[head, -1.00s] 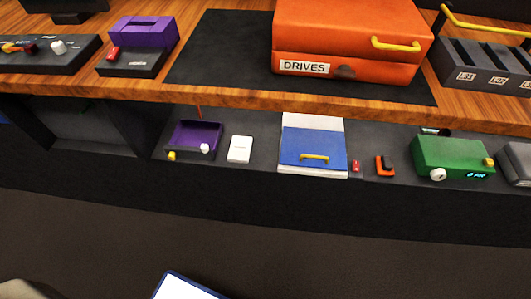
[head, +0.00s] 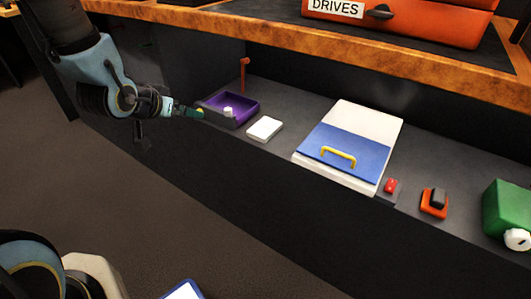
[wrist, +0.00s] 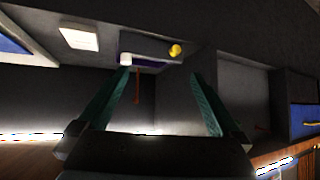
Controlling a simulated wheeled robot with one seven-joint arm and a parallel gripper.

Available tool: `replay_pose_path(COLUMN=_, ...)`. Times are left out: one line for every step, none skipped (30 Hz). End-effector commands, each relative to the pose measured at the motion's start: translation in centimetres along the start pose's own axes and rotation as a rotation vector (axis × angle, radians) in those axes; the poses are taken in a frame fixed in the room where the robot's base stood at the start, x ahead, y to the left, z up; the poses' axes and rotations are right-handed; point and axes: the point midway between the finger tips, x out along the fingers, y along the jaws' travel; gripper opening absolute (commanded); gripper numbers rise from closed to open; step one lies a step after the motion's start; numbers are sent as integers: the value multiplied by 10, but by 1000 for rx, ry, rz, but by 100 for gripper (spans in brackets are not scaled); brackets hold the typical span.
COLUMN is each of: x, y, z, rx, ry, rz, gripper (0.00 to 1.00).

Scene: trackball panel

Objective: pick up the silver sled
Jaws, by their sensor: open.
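I cannot make out a silver sled in the views of this moment. My gripper (head: 190,112) reaches in from the left in the head view, at the left end of the lower shelf. In the wrist view my gripper (wrist: 160,74) is open, with two green fingers apart and nothing held between them. Beyond the fingertips is a dark purple tray (head: 240,107) with a white knob (wrist: 125,58) and a yellow knob (wrist: 175,50). Whether a finger touches the tray cannot be told.
The lower shelf (head: 290,104) also holds a small white box (head: 265,128), a blue and white case (head: 345,150) with a yellow handle, a red button (head: 391,186), an orange block (head: 434,203) and a green box (head: 508,208). The wooden upper shelf (head: 400,55) overhangs it, carrying an orange drives case (head: 450,18).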

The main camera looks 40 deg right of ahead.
Motion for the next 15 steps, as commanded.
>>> replay_pose_path(x=28, y=27, z=20, rx=35, ry=45, rz=56, gripper=100)
replay_pose_path(x=37, y=41, z=22, rx=52, ry=75, rz=86, gripper=100)
replay_pose_path(x=46, y=58, z=24, rx=72, ry=114, rz=125, gripper=100)
replay_pose_path(x=51, y=71, z=26, rx=85, ry=140, rz=152, gripper=100)
replay_pose_path(x=56, y=82, z=28, rx=95, ry=165, rz=177, gripper=100)
replay_pose_path(x=60, y=96, z=30, rx=108, ry=195, rz=210, gripper=100)
replay_pose_path(x=63, y=105, z=31, rx=114, ry=215, rz=230, gripper=100)
replay_pose_path(x=65, y=113, z=32, rx=120, ry=232, rz=248, gripper=100)
replay_pose_path(x=67, y=122, z=32, rx=126, ry=252, rz=269, gripper=100)
replay_pose_path(x=68, y=127, z=33, rx=130, ry=263, rz=282, gripper=100)
replay_pose_path(x=69, y=132, z=33, rx=133, ry=273, rz=293, gripper=100)
replay_pose_path(x=70, y=136, z=33, rx=135, ry=283, rz=304, gripper=100)
replay_pose_path(x=71, y=139, z=32, rx=137, ry=289, rz=309, gripper=100)
replay_pose_path(x=73, y=141, z=32, rx=138, ry=294, rz=313, gripper=100)
replay_pose_path(x=77, y=144, z=30, rx=139, ry=296, rz=317, gripper=100)
